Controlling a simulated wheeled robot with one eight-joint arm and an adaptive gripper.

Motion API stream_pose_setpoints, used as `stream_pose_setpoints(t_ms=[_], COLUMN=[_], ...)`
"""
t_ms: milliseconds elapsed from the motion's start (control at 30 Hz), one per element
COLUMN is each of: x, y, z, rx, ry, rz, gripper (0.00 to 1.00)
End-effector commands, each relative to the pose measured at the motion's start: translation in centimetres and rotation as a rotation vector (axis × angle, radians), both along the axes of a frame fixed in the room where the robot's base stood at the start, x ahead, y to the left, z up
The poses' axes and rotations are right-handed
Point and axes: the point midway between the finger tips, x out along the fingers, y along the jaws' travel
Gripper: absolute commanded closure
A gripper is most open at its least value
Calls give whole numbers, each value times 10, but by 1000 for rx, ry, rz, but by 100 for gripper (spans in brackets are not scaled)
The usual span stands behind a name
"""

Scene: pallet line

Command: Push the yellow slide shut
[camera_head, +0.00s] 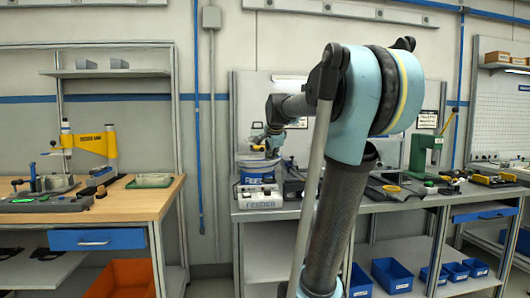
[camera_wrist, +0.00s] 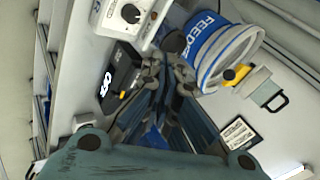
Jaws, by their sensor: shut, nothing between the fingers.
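The yellow slide (camera_wrist: 236,74) shows as a small yellow piece at the rim of the blue and white feeder bowl (camera_wrist: 222,52), on the right of the wrist view. In the head view a yellow bit (camera_head: 258,147) shows at the top of the feeder, close to my gripper (camera_head: 272,142). How far the slide stands open cannot be told. My gripper (camera_wrist: 166,70) is shut and empty, left of the bowl in the wrist view and apart from the slide. In the head view, my arm hides part of the bench behind it.
The feeder's grey base (camera_head: 262,206) stands at the left end of the middle bench (camera_head: 300,207). A dark box (camera_wrist: 120,72) with a display lies beside it. A green press (camera_head: 425,150) stands farther right. A wooden bench (camera_head: 150,200) with a yellow press (camera_head: 92,143) is at left.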

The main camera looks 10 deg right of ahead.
Motion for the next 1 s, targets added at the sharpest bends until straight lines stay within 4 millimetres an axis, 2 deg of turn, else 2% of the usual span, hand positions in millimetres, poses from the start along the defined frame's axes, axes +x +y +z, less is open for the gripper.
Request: stream_pose_setpoints(t_ms=[33, 100, 200, 400, 567, 1000], x=[20, 43, 68, 90, 102, 156], y=[0, -1, -1, -1, -1, -4], z=[15, 33, 51, 65, 56, 7], rx=[39, 95, 160, 220, 223, 223], ry=[-27, -62, -102, -135, -136, -136], rz=[-45, -107, -171, -225, -229, -228], gripper=[100, 100, 100, 100, 100, 100])
